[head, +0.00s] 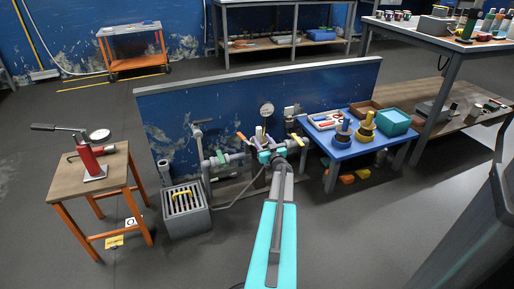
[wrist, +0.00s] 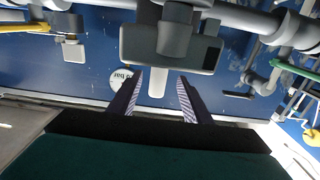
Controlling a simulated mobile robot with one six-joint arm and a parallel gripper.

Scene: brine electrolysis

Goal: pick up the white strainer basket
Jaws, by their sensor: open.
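My gripper (head: 270,154) is at the pipework in front of the blue wall panel, at the end of my outstretched arm. In the wrist view my gripper (wrist: 160,77) has its two fingers apart, pointing at a grey pipe fitting (wrist: 135,45). A pale, whitish piece (wrist: 157,84) shows below the fitting, between the fingers, with gaps on both sides. It may be the white strainer basket, but I cannot tell for sure. In the head view my gripper and arm hide much of this spot.
A pressure gauge (head: 266,109) and valve handles crowd the pipes. A blue table (head: 343,150) with ringed posts and a teal bin (head: 390,122) stands right. A grated grey box (head: 185,222) and a wooden stand (head: 62,178) with a red pump are left. The foreground floor is clear.

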